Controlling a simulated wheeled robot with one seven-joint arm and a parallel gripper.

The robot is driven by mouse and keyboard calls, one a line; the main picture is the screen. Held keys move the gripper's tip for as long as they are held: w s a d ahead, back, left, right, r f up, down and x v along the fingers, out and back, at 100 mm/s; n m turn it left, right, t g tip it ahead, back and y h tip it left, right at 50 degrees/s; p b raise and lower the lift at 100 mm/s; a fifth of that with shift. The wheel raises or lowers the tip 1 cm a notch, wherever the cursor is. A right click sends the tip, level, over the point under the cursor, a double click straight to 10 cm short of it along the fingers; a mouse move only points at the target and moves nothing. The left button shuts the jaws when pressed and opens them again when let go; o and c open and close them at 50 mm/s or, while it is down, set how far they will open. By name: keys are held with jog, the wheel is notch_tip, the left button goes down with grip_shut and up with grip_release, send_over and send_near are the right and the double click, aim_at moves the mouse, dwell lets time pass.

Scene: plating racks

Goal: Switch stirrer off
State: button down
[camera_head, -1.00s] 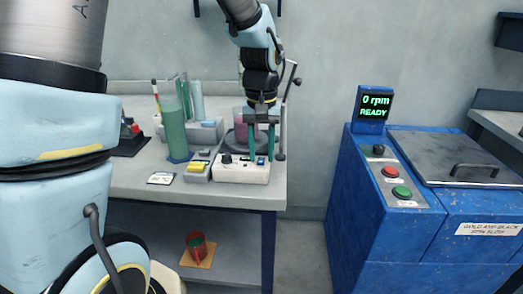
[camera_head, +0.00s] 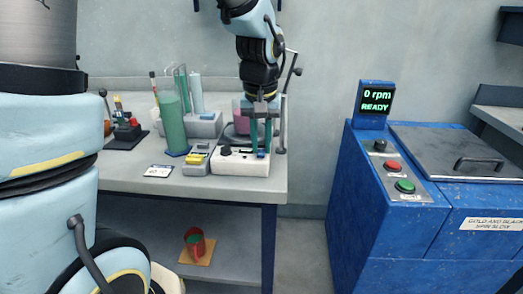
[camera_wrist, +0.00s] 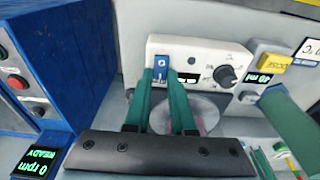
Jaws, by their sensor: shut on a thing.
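The stirrer is a white unit (camera_head: 236,166) at the bench's front right edge, with a black knob; in the wrist view its white panel (camera_wrist: 200,55) carries the round knob (camera_wrist: 226,76) and a blue rocker switch (camera_wrist: 161,64). A beaker with pink liquid (camera_head: 241,122) stands on its plate, partly hidden behind my arm. My gripper (camera_head: 261,151) points down over the right end of the panel. In the wrist view its two green fingers (camera_wrist: 161,76) stand on either side of the blue switch and are shut on it. The switch's exact tilt is hard to tell.
A small grey unit with a yellow button (camera_head: 196,163) stands left of the stirrer, beside a green cylinder (camera_head: 173,124). A white card (camera_head: 159,171) lies in front. A blue machine (camera_head: 390,210) reading 0 rpm READY stands across a gap to the right. A red mug (camera_head: 194,242) is on the lower shelf.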

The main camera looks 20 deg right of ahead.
jog(key=shift+s+a+f+t+h+b, duration=0.2)
jog(key=shift+t+b, duration=0.35)
jog(key=shift+b, duration=0.65)
jog(key=shift+s+d+f+t+h+b, duration=0.1)
jog(key=shift+t+h+b, duration=0.35)
jog(key=shift+b, duration=0.75)
jog(key=shift+r+t+b, duration=0.25)
jog(key=shift+t+b, duration=0.15)
jog(key=shift+b, duration=0.2)
jog(key=shift+r, duration=0.1)
jog(key=c, duration=0.8)
grip_release()
jog(key=shift+o, duration=0.2)
jog(key=v, duration=1)
jog(key=shift+s+r, duration=0.15)
jog(key=shift+r, duration=0.2)
jog(key=shift+a, duration=0.15)
